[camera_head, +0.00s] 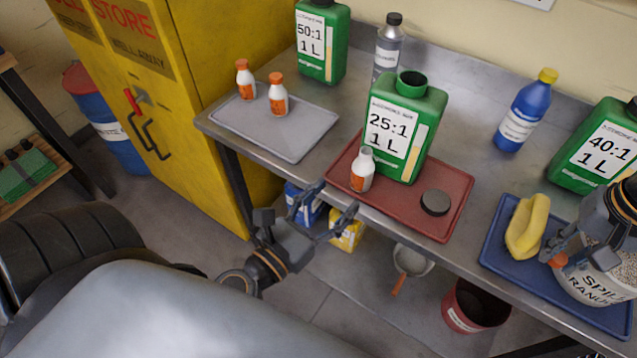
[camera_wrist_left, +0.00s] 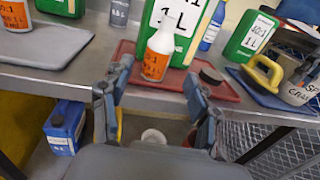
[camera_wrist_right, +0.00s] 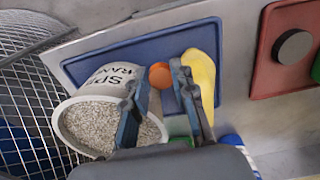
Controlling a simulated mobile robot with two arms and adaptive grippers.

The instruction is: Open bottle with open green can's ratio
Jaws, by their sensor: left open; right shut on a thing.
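The open green can marked 25:1 (camera_head: 398,128) stands on the red tray (camera_head: 452,205), its mouth bare. A black cap (camera_head: 435,201) lies beside it. A small white bottle with an orange label (camera_head: 362,170) stands uncapped at the tray's front left; it also shows in the left wrist view (camera_wrist_left: 158,52). Two orange-capped bottles (camera_head: 246,80) (camera_head: 278,95) stand on the grey tray (camera_head: 300,140). My left gripper (camera_head: 335,200) is open and empty, in front of the table edge below the uncapped bottle. My right gripper (camera_wrist_right: 156,80) is shut on an orange cap (camera_wrist_right: 160,75) over the blue tray.
The blue tray (camera_head: 497,262) bears a yellow item (camera_head: 527,226) and a granule tub (camera_head: 590,278), close beside my right gripper. Green cans marked 50:1 (camera_head: 322,40) and 40:1 (camera_head: 602,150), a grey bottle (camera_head: 388,45) and a blue bottle (camera_head: 525,112) stand behind.

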